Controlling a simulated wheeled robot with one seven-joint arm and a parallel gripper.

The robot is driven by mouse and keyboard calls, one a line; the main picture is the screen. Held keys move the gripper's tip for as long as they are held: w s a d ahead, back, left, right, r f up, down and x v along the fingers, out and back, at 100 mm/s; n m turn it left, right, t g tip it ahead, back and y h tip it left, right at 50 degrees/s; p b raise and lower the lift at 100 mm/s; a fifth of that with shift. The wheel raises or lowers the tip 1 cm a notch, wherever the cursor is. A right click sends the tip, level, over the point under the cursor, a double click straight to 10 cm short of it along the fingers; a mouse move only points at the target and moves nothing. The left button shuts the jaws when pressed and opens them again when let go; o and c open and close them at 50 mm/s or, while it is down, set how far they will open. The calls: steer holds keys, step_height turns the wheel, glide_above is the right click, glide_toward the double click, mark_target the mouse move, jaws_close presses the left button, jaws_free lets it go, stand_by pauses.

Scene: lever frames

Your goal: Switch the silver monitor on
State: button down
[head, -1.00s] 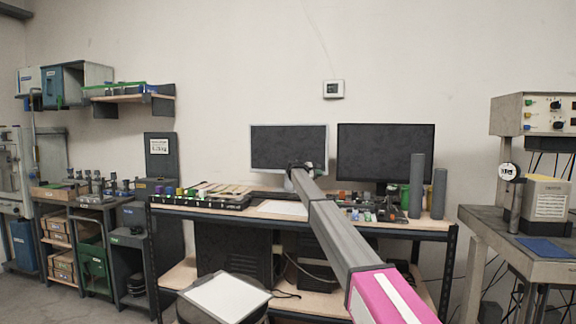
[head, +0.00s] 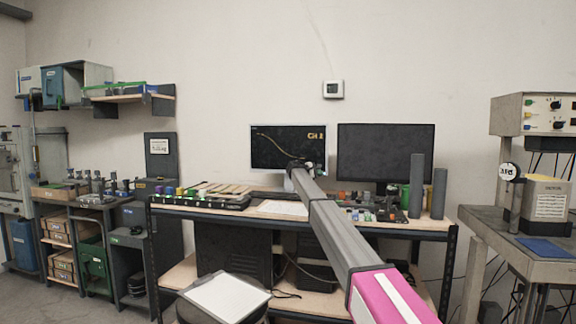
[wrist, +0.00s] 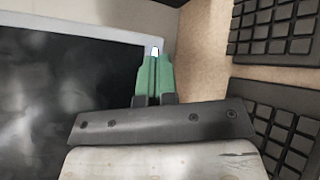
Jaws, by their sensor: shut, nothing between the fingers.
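The silver monitor (head: 288,141) stands on the bench, left of a black monitor (head: 385,150). Its screen is lit, with a yellowish curved line and yellow characters at the upper right. My arm reaches over the bench to its lower right part, and the arm's end hides part of the lower frame there. In the wrist view, my gripper (wrist: 154,75) has green fingers closed together with nothing between them. The fingertips lie over the silver frame (wrist: 100,36) at the edge of the dark screen. A small light spot shows right at the tips; I cannot tell if they touch it.
Keyboards (wrist: 275,32) lie near the gripper in the wrist view. Two grey cylinders (head: 416,185) stand on the bench at the right. Small coloured parts and a tray (head: 200,198) lie along the bench (head: 170,208). A stool (head: 226,298) stands in front.

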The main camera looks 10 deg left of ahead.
steer(key=shift+s, duration=0.5)
steer(key=s, duration=0.6)
stand_by(0.4)
